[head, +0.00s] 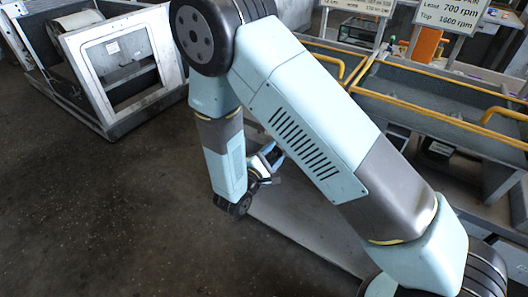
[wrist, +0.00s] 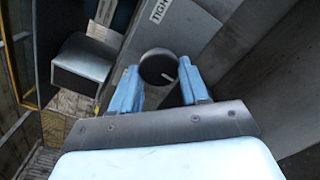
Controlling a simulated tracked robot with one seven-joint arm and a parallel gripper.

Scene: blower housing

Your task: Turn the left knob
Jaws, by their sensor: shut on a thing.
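In the wrist view my gripper (wrist: 158,72) has its two light-blue fingers on either side of a round dark knob (wrist: 158,63). The fingers are shut on the knob. Its round face carries a short pale mark towards the lower right. Only this one knob shows, so I cannot tell from the view whether it is the left one. In the head view the knob is hidden, and my arm covers much of the middle.
A grey panel with a partly cut-off label (wrist: 161,8) lies beyond the knob. A dark box-like part (wrist: 84,64) stands left of the fingers. In the head view, yellow rails (head: 440,118) edge a grey bench at right, a white-framed unit (head: 125,65) stands at upper left, and dark floor lies open.

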